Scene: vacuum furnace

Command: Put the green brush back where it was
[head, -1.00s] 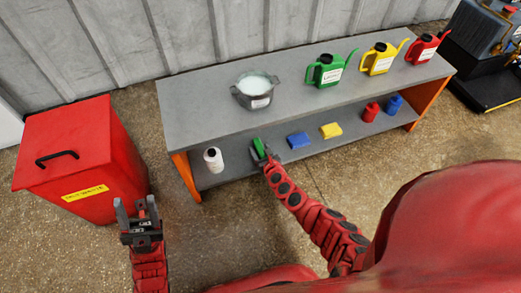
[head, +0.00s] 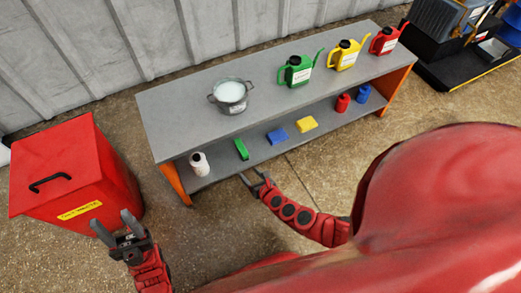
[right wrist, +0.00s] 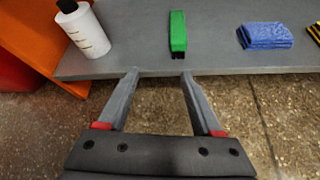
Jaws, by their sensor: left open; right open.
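The green brush (head: 241,149) lies on the lower shelf (head: 222,166) of the grey bench, between a white bottle and a blue cloth. In the right wrist view the green brush (right wrist: 178,33) lies lengthwise away from me, ahead of the fingertips and apart from them. My right gripper (head: 254,178) is open and empty, just in front of the shelf's front edge; its two fingers also show in the right wrist view (right wrist: 159,76). My left gripper (head: 114,226) is open and empty, in front of the red bin at the left.
Red (head: 343,103) and blue (head: 363,93) bottles stand further right. A metal pot (head: 231,94) and several oil cans stand on top. The red bin (head: 75,165) is at the left.

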